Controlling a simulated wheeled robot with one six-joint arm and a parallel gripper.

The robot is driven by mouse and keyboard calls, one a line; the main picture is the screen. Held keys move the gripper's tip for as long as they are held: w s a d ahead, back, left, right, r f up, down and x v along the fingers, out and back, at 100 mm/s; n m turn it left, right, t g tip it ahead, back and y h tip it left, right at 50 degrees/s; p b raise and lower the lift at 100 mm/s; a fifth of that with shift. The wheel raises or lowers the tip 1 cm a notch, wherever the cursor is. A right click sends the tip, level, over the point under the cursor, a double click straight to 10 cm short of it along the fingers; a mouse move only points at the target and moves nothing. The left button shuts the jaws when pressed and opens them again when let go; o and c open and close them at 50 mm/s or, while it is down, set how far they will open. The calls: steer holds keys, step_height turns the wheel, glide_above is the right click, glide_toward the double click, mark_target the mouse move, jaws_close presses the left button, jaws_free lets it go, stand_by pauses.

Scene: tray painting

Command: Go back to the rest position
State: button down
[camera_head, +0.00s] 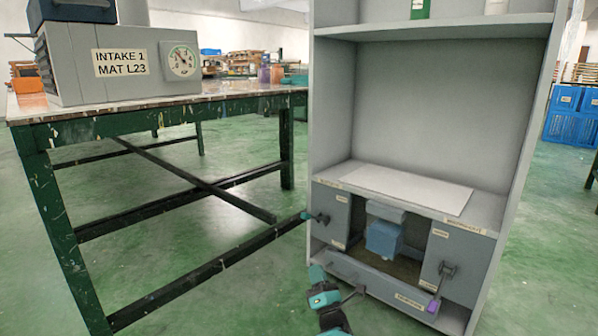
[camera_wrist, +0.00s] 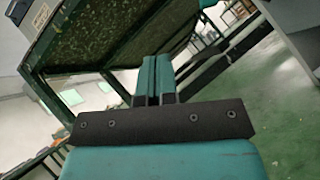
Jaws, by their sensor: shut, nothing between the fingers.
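My gripper (camera_wrist: 156,72) shows in the wrist view with its two teal fingers together and nothing between them. In the head view, teal and black parts of my arm's end (camera_head: 324,298) show at the bottom, in front of the grey cabinet (camera_head: 335,110). They overlap the view of its lower left front. In the wrist view the fingers point toward the underside of a green-framed table (camera_wrist: 110,35) and appear clear of it.
The cabinet has a left door (camera_head: 331,217) and a right door (camera_head: 457,262) with protruding handles, around a recess holding a blue box (camera_head: 383,238). A green table (camera_head: 160,127) stands left, bearing a grey intake unit (camera_head: 110,90). Green floor is open between them.

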steer(key=w+r+m+g+h+p, duration=0.3)
steer(key=w+r+m, duration=0.3)
steer(key=r, duration=0.5)
steer(key=w+r+m+g+h+p, duration=0.2)
steer(key=w+r+m+g+h, duration=0.15)
steer(key=r+m, duration=0.5)
steer(key=s+d+r+m+g+y+p, duration=0.1)
steer(key=s+r+m+g+p, duration=0.15)
steer(key=s+r, duration=0.4)
steer(key=s+d+r+m+g+p, duration=0.1)
steer(key=s+d+r+m+g, duration=0.1)
steer(key=s+r+g, duration=0.35)
steer(key=s+d+r+m+g+p, duration=0.2)
steer(key=s+r+g, duration=0.15)
steer(key=s, duration=1.05)
steer(key=s+d+r+m+g+p, duration=0.25)
steer(key=s+r, duration=0.25)
steer(key=s, duration=1)
steer(key=s+d+r+m+g+p, duration=0.1)
steer(key=s+d+r+g+p, duration=0.2)
steer(key=s, duration=1.1)
step_height(320, 180, up, 38)
steer(key=p, duration=3.6)
steer(key=shift+a+y, duration=0.25)
steer(key=shift+y, duration=0.1)
steer(key=shift+r, duration=0.1)
